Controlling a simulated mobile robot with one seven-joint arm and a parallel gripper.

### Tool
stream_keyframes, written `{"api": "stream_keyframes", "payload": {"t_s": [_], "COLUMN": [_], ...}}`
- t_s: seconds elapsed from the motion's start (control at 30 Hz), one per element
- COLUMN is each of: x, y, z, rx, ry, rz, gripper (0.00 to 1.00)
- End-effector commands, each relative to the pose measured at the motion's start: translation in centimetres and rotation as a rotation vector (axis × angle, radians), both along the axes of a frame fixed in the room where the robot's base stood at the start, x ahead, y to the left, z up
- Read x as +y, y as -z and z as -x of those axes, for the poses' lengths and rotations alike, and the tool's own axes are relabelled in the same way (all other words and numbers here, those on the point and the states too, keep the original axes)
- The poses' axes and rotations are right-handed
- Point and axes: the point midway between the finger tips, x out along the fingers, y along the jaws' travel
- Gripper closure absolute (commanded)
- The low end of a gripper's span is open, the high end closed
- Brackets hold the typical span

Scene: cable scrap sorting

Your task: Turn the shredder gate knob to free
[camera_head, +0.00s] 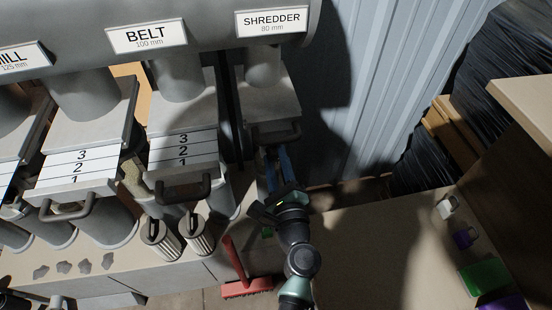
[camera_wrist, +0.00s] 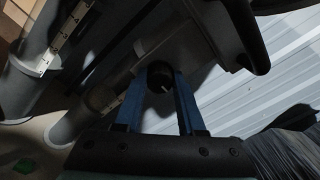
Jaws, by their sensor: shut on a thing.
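The shredder gate (camera_head: 268,105) hangs under the pipe labelled SHREDDER (camera_head: 272,20) in the head view, with a dark handle (camera_head: 276,133) at its front. My gripper (camera_head: 277,160) reaches up below that handle. In the wrist view, the dark round knob (camera_wrist: 160,74) sits between the blue fingertips of my gripper (camera_wrist: 161,88), which is shut on it. A pale pointer line on the knob slants toward the lower right. The knob is hidden in the head view, and I cannot read any position labels around it.
The BELT gate (camera_head: 184,150) with its handle stands to the left.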

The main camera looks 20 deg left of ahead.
Motion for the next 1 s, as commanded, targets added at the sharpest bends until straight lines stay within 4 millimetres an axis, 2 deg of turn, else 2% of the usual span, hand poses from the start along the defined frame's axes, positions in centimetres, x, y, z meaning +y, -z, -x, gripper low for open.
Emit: {"api": "stream_keyframes", "payload": {"t_s": [0.53,1.0], "x": [-0.03,-0.02], "y": [0.28,0.6], "z": [0.04,0.06], "rx": [-0.048,-0.27], "ry": [0.001,0.001], "rz": [0.069,0.399], "gripper": [1.0,1.0]}}
